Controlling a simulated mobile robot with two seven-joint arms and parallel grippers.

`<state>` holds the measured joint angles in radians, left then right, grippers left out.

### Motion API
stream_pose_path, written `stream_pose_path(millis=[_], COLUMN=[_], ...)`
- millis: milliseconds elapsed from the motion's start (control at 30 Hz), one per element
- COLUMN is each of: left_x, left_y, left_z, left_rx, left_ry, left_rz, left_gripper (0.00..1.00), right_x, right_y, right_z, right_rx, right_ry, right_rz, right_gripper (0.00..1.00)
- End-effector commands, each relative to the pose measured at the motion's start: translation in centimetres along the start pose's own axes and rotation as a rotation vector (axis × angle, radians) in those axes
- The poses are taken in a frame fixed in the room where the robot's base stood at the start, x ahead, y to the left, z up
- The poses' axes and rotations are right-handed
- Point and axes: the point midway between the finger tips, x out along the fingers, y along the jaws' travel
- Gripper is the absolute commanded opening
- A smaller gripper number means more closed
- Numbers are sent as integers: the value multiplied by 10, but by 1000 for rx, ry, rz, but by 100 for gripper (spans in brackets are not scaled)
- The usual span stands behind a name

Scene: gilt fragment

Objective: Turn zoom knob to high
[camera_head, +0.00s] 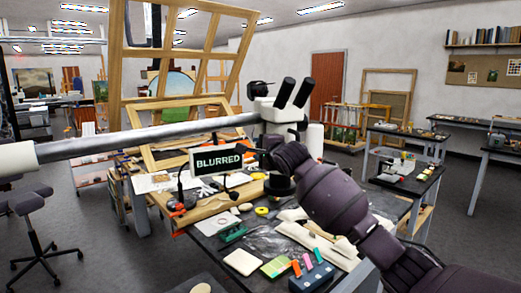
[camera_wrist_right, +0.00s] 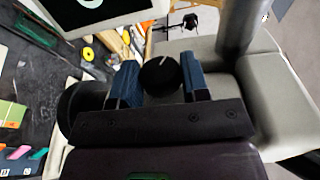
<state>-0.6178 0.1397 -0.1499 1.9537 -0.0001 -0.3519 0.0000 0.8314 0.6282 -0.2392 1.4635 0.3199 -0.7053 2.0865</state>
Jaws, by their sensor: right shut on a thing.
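The microscope (camera_head: 282,108) hangs over the workbench on a long grey boom. Its zoom knob (camera_wrist_right: 160,75) is a round dark knob with a light line in the wrist view. My right gripper (camera_wrist_right: 158,82) has its two blue fingers on opposite sides of the knob and is shut on it. In the head view my right arm (camera_head: 335,198) reaches up from the lower right to the microscope, and the knob is hidden there. A small display (camera_head: 219,160) reads "BLURRED". My left gripper is not in view.
The boom (camera_head: 150,138) crosses from the left at microscope height. The workbench (camera_head: 215,245) below holds tools, tape rolls, colour cards and a blue block with coloured pegs (camera_head: 312,277). A wooden easel frame (camera_head: 175,60) stands behind. A stool (camera_head: 35,225) is at left.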

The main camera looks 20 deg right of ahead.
Motion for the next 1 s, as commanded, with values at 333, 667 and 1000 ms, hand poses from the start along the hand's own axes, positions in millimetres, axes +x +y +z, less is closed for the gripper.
stream_pose_path(millis=[333,667,1000], left_x=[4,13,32], left_y=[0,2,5], left_z=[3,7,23], left_rx=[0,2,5], left_ry=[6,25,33], left_rz=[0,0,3], left_gripper=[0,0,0], right_x=[1,1,2], right_y=[2,8,10], right_z=[5,2,0], right_rx=[7,6,-2], right_ry=[-20,-24,-34], right_rz=[-83,-263,-464], right_gripper=[18,18,18])
